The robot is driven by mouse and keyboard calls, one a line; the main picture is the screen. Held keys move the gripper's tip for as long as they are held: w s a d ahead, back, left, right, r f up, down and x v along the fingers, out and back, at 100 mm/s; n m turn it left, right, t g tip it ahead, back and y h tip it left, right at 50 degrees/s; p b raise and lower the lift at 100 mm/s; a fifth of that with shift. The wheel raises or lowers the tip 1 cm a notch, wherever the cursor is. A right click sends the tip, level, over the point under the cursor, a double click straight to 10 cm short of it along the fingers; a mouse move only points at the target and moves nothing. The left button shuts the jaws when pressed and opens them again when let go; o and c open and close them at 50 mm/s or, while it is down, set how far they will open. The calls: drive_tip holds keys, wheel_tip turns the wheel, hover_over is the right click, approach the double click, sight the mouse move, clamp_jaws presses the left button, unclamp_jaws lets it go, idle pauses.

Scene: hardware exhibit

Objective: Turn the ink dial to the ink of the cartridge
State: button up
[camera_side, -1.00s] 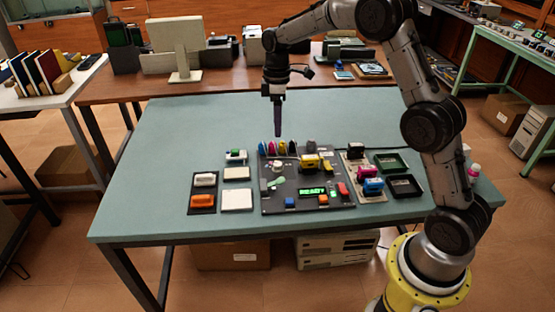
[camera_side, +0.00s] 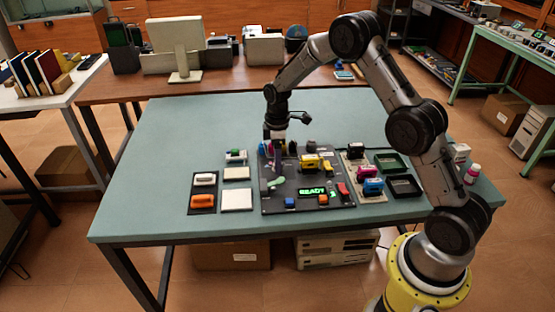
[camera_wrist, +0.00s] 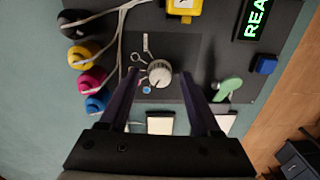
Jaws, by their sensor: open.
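The ink dial (camera_wrist: 159,73) is a round pale grey knob on the dark panel, seen in the wrist view. A blue dot and small pale marks lie beside it; I cannot tell where it points. My gripper (camera_wrist: 159,77) is open, with one dark finger on each side of the dial; contact is not clear. In the side view my gripper (camera_side: 277,158) is low over the panel's back left and hides the dial. A yellow block (camera_side: 308,162), possibly the cartridge, sits on the panel; its edge shows in the wrist view (camera_wrist: 183,7).
Black, yellow (camera_wrist: 82,56), magenta (camera_wrist: 92,80) and cyan (camera_wrist: 97,103) bottles with pale tubes stand beside the dial. A green lever (camera_wrist: 228,88) is on its other side. A READY display (camera_side: 312,191) glows green.

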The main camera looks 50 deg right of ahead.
clamp_jaws()
idle(0.3)
drive_tip(key=shift+m, duration=0.3)
drive_tip(key=m, duration=1.1)
drive_tip(key=shift+r, duration=0.1)
idle(0.5)
unclamp_jaws()
